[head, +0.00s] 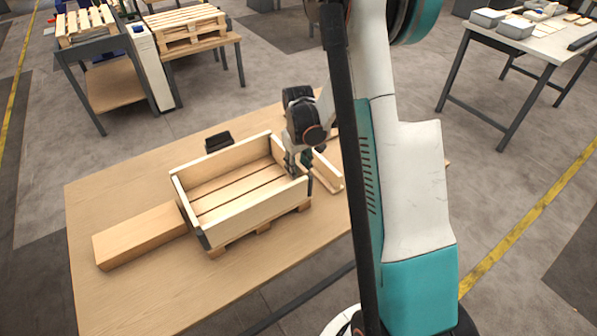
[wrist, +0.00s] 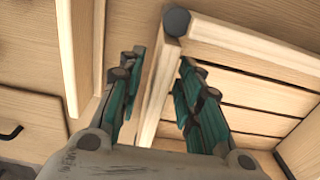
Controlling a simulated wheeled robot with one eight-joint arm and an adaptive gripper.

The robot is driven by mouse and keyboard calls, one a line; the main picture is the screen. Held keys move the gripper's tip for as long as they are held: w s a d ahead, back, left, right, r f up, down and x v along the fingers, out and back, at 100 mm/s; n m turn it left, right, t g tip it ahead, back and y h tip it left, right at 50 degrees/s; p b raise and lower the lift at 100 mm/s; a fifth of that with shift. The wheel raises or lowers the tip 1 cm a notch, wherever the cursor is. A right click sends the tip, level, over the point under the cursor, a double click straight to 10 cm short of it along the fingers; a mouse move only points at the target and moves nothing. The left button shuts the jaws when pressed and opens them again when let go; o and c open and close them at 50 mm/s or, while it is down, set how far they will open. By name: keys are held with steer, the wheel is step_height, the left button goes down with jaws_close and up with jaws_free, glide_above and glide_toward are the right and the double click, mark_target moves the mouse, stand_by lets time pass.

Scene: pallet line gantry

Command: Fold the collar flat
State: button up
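The wooden collar (head: 256,211) stands upright as an open rectangle on a slatted pallet (head: 236,246) on the table. Dark hinges show at its corners, and one hinge (wrist: 177,20) is close in the wrist view. My gripper (head: 301,166) is at the collar's right end. In the wrist view my gripper (wrist: 160,75) has its fingers spread on either side of one collar board (wrist: 158,90), near that hinge. A small gap shows on the left of the board; contact on the right cannot be told. My arm hides part of the table in the head view.
A long wooden block (head: 140,236) lies left of the collar. A small black object (head: 218,141) is behind it, and wooden pieces (head: 327,174) lie to the right. The table's front (head: 165,293) is clear. Other workbenches stand farther back.

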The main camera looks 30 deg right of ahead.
steer(key=shift+f, duration=0.4)
steer(key=shift+c, duration=0.4)
jaws_close()
